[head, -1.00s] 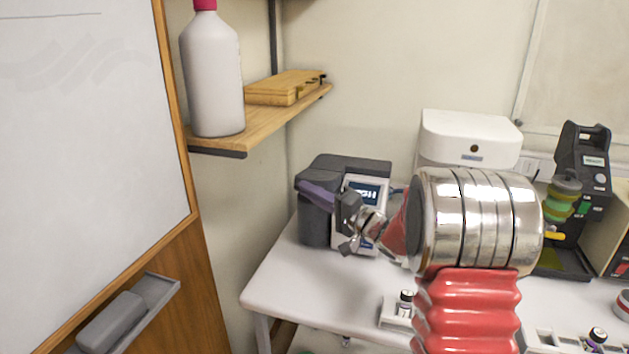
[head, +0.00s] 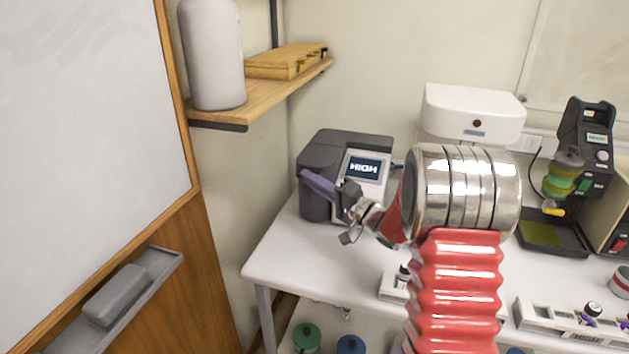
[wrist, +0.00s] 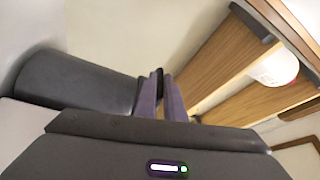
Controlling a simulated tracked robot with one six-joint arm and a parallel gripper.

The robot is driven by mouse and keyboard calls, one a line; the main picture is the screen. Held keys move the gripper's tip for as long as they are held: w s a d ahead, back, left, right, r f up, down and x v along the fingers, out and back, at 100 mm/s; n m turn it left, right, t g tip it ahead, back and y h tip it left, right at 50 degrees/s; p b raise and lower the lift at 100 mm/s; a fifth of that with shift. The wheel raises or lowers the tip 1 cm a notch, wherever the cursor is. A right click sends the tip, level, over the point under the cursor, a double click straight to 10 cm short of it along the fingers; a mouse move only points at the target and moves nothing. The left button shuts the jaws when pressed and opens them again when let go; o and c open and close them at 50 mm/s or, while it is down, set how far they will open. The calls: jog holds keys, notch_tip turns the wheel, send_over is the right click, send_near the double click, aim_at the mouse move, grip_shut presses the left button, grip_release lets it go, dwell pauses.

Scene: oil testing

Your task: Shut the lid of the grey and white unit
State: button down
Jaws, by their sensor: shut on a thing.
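The grey and white unit (head: 318,156) stands at the left end of the white bench in the head view. It has a dark grey body and a pale front panel with a lit screen (head: 363,168). Its dark top looks down or nearly so; I cannot tell if the lid is fully shut. My gripper (head: 318,184) is at the unit's left front, its purple fingers closed against the dark casing. In the wrist view the fingers (wrist: 160,100) are close together with a thin dark part between them, beside the unit's rounded dark casing (wrist: 75,80). The exact contact is hidden.
A wooden shelf (head: 265,105) with a white bottle (head: 211,55) and a wooden case (head: 285,61) hangs at the left. A white machine (head: 472,112) and a black device (head: 590,150) stand further right. The bench's (head: 300,255) front left is clear.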

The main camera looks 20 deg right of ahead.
jog(key=c, duration=2.2)
grip_release()
jog(key=shift+d+f, duration=0.2)
jog(key=shift+f, duration=0.5)
jog(key=shift+o, duration=0.2)
jog(key=shift+r, duration=0.1)
jog(key=shift+s, duration=0.1)
jog(key=v, duration=1.3)
jog(key=shift+s, duration=0.3)
jog(key=shift+r, duration=0.15)
